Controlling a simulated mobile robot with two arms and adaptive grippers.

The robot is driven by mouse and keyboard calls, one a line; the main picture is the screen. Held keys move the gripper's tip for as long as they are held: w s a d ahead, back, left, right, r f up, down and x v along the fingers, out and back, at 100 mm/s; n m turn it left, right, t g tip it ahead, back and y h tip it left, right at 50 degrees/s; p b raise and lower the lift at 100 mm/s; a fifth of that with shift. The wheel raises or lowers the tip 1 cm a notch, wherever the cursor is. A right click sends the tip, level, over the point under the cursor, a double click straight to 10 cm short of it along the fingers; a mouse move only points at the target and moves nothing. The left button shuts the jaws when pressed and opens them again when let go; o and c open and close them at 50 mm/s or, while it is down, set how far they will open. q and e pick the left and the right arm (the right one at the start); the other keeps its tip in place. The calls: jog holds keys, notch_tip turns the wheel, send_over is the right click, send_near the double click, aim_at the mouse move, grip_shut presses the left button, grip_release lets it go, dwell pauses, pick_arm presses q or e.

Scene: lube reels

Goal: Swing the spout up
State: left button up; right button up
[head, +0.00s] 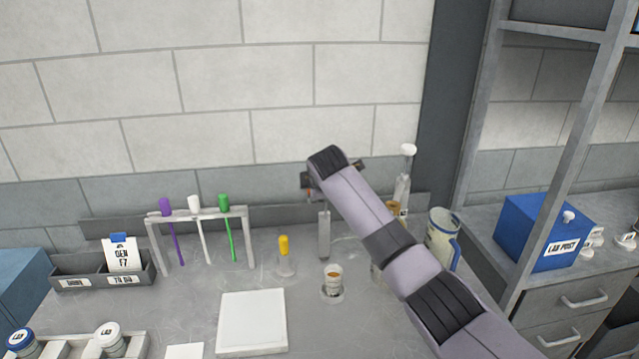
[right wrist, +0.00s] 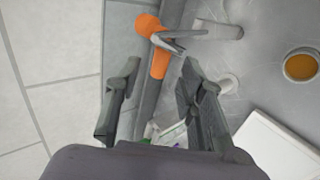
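In the right wrist view an orange cylindrical body (right wrist: 158,62) carries a grey metal spout or lever (right wrist: 184,36) that sticks out to the right. My right gripper (right wrist: 160,68) is open, and the lower end of the orange body shows between its two spread fingertips. I cannot tell whether either finger touches it. In the head view my right gripper (head: 318,182) is near the wall, above a grey upright post (head: 324,235). My own arm hides most of the spout there. My left gripper is not in view.
An amber-filled cup (head: 333,278) stands in front of the post. A yellow-capped bottle (head: 284,248) and a rack (head: 200,213) with coloured tools are to the left. A white pad (head: 252,322) lies in front. A jug (head: 441,238) stands right of my arm.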

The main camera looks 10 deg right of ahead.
jog(key=v, duration=0.7)
jog(key=shift+f, duration=0.1)
